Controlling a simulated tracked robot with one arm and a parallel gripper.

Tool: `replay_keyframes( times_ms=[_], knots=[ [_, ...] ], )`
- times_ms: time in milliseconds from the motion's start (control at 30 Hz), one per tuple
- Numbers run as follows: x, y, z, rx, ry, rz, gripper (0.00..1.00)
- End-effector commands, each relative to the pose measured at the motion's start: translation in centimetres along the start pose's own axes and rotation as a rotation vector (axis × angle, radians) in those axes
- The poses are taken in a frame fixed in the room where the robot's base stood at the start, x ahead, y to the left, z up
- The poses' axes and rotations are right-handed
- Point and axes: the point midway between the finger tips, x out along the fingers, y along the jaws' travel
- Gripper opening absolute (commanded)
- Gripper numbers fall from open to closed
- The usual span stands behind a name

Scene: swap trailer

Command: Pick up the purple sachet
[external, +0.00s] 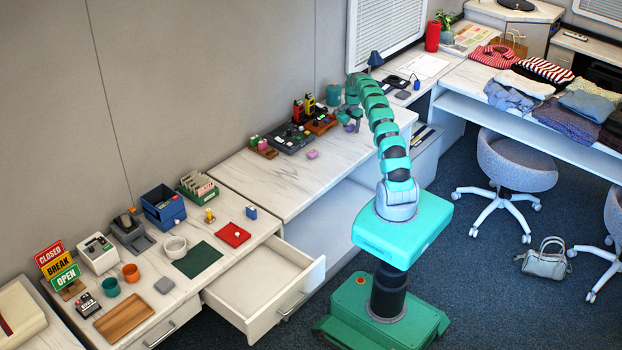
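A small purple item (349,128), which looks like the sachet, shows at the far end of the white counter, just below my gripper (349,114). My teal arm reaches over from the right and bends down there. The gripper is small in the picture, and I cannot tell whether its fingers are open or shut, or whether they touch the purple item. A pink item (312,154) lies apart from it on the bare counter, to the left and nearer.
A dark tray (290,139) with colourful items and a red-brown tray (321,124) stand left of my gripper. A teal cup (334,95) stands close behind it. A dark blue lamp (376,59) is farther back. The counter (285,185) is clear in front. A drawer (265,285) stands open.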

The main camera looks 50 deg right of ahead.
Motion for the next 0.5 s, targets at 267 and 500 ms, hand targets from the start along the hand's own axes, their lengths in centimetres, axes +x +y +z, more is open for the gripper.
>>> replay_keyframes(
  times_ms=[267, 500],
  knots=[
    [0.01, -0.01, 0.0, 0.0, 0.0, 0.0, 0.14],
    [-0.08, 0.0, 0.01, 0.0, 0.0, 0.0, 0.14]
  ],
)
